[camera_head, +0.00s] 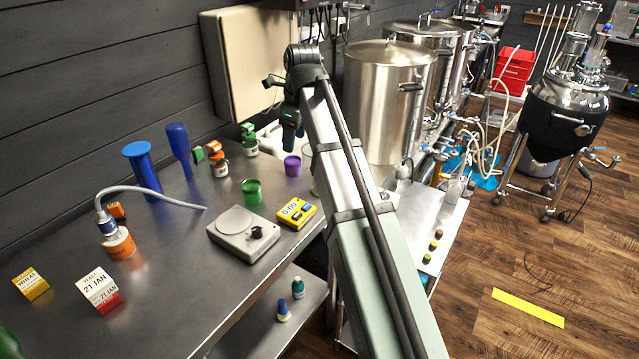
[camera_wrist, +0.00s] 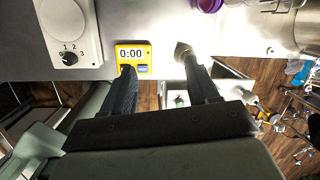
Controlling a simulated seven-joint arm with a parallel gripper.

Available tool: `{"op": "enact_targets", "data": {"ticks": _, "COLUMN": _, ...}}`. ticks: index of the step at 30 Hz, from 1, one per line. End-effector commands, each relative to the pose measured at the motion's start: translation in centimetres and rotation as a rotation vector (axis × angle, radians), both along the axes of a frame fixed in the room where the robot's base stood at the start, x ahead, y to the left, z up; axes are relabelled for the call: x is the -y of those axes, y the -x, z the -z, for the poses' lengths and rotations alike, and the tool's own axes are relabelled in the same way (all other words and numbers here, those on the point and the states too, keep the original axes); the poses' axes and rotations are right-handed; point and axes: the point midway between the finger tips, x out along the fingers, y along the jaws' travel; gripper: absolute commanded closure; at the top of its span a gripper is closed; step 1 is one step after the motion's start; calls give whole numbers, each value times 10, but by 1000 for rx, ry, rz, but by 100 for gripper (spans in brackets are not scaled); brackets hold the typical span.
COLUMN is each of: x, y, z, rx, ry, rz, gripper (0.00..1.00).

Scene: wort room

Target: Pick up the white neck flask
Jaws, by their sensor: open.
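I cannot tell for certain which vessel is the white neck flask. A clear flask (camera_head: 453,190) stands on the pale side bench right of my arm in the head view. A bottle with an orange label (camera_head: 119,243) and a pale hose at its top stands on the left of the steel table. My gripper (camera_head: 291,132) hangs above the back right part of the table, away from both. In the wrist view my gripper (camera_wrist: 158,66) has its dark fingers apart, with nothing held between them.
A scale (camera_head: 237,229) and yellow timer (camera_head: 296,212) lie on the steel table (camera_head: 190,300). Green (camera_head: 252,191) and purple (camera_head: 292,166) cups stand behind them. A large steel kettle (camera_head: 385,100) stands right of my gripper.

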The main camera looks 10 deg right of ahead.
Motion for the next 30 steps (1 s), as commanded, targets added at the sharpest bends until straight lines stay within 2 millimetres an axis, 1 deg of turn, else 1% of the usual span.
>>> {"op": "enact_targets", "data": {"ticks": 1, "x": 16, "y": 11, "z": 4, "rx": 18, "ry": 9, "rz": -11, "gripper": 40}}
{"op": "enact_targets", "data": {"ticks": 3, "x": 34, "y": 20, "z": 8, "rx": 50, "ry": 31, "rz": -57, "gripper": 40}}
{"op": "enact_targets", "data": {"ticks": 6, "x": 49, "y": 29, "z": 12, "rx": 91, "ry": 67, "rz": -147, "gripper": 40}}
{"op": "enact_targets", "data": {"ticks": 8, "x": 55, "y": 34, "z": 14, "rx": 115, "ry": 91, "rz": -211, "gripper": 40}}
{"op": "enact_targets", "data": {"ticks": 14, "x": 60, "y": 48, "z": 21, "rx": 197, "ry": 195, "rz": -490, "gripper": 40}}
{"op": "enact_targets", "data": {"ticks": 18, "x": 63, "y": 53, "z": 24, "rx": 252, "ry": 289, "rz": -721, "gripper": 40}}
{"op": "enact_targets", "data": {"ticks": 23, "x": 65, "y": 54, "z": 24, "rx": 299, "ry": 405, "rz": -989, "gripper": 40}}
{"op": "enact_targets", "data": {"ticks": 30, "x": 68, "y": 46, "z": 20, "rx": 342, "ry": 593, "rz": -1388, "gripper": 40}}
